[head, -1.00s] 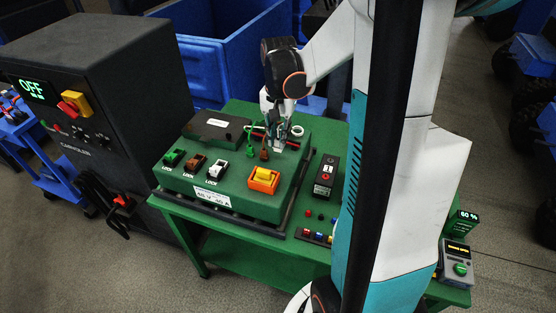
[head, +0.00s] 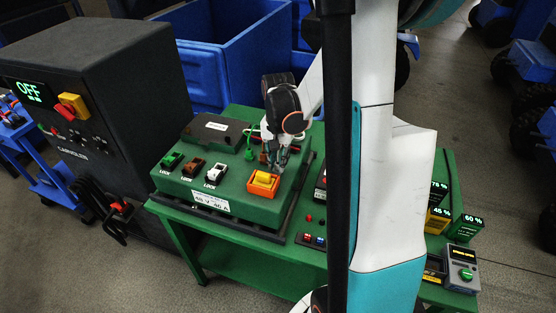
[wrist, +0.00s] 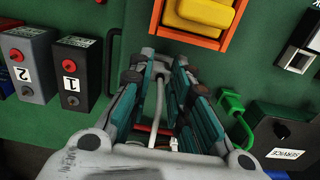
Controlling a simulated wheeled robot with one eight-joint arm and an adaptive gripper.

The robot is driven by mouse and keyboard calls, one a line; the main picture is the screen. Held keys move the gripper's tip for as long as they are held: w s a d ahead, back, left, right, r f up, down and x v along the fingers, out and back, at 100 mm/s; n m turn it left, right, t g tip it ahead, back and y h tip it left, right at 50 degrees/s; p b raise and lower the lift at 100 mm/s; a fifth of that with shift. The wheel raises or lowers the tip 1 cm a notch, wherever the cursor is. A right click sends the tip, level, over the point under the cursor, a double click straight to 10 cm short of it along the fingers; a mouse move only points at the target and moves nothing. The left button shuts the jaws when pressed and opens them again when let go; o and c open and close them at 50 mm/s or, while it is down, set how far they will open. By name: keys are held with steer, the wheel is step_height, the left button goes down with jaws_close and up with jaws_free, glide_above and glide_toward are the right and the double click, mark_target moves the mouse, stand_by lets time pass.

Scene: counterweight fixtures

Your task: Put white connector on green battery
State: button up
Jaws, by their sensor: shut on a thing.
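The large green box (head: 240,205), with a white 48 V 40 A label, sits on the green table; I take it as the green battery. Its front left top has green (head: 172,158), brown (head: 193,168) and white (head: 215,172) sockets marked LOCK. My gripper (head: 277,166) is low over the box's right part, just behind the orange and yellow block (head: 263,183). In the wrist view my gripper (wrist: 165,72) is shut, with a white cable (wrist: 160,95) running between its fingers.
A green plug (head: 249,154) with its cable stands behind the sockets, near the dark SERVICE unit (wrist: 280,140). Small boxes numbered 1 (wrist: 72,70) and 2 (wrist: 24,60) stand beside the green box. A black OFF cabinet (head: 95,95) is at left.

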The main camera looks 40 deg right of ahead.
mark_target(278, 163)
steer(key=shift+f, duration=0.2)
steer(key=o, duration=0.7)
steer(key=shift+r, duration=0.1)
step_height(278, 163, up, 12)
steer(key=p, duration=0.3)
steer(key=shift+r, duration=0.15)
